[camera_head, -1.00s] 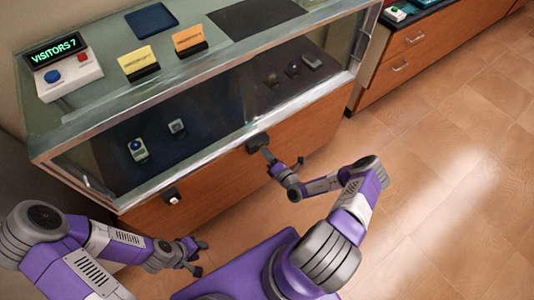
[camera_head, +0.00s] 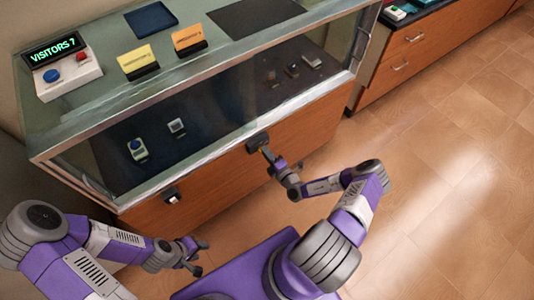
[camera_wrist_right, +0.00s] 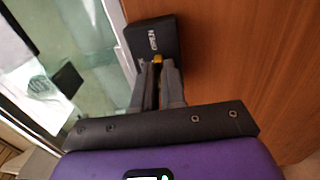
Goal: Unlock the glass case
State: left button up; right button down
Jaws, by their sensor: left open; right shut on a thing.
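The glass case (camera_head: 110,120) has a wooden front panel and stands along the left and middle of the head view. A black lock block (camera_head: 257,141) sits on its front panel. In the right wrist view this block (camera_wrist_right: 154,38) carries pale lettering. My right gripper (camera_head: 267,154) is at the block. In the right wrist view its fingers (camera_wrist_right: 157,78) are shut on a small yellow piece (camera_wrist_right: 157,59), which looks like a key head, against the block's lower edge. How far it is inserted is hidden. My left gripper (camera_head: 195,256) is open and empty, low in front of the case.
A second black fitting (camera_head: 171,195) is on the front panel further left. On the glass top are a VISITORS counter box (camera_head: 67,76), a yellow card (camera_head: 137,60) and an orange card (camera_head: 189,38). Small exhibits stand inside. A drawer cabinet (camera_head: 410,45) is at right; the floor (camera_head: 450,170) is clear.

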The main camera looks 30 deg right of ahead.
jog(key=c, duration=1.2)
grip_release()
jog(key=shift+s, duration=0.1)
jog(key=s+p, duration=0.1)
jog(key=s, duration=0.6)
jog(key=shift+s+d+p, duration=0.25)
jog(key=shift+d+p, duration=0.05)
jog(key=shift+p, duration=0.05)
